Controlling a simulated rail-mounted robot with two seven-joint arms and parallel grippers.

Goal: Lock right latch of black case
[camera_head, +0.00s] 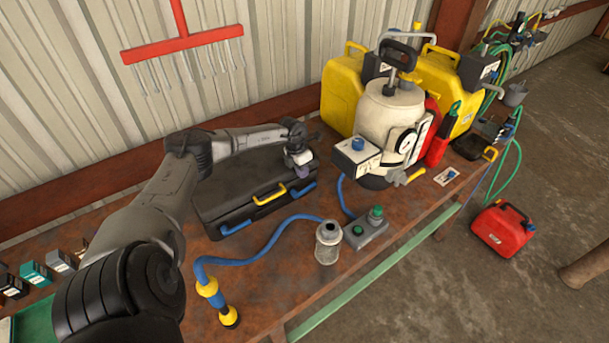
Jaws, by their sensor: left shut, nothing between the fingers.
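The black case (232,198) lies with its lid down on the rusty workbench. A yellow handle (269,195) is on its front, between a blue left latch (236,228) and a blue right latch (301,188). I cannot tell whether either latch is locked. My left arm reaches over the case from the left. The arm hides part of the lid. My right gripper is not in view.
A sprayer tank (390,115) and yellow jerrycans (342,90) stand right of the case. A blue hose (258,255), a metal canister (328,242) and a grey box with green knobs (366,232) are in front. The corrugated wall is behind.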

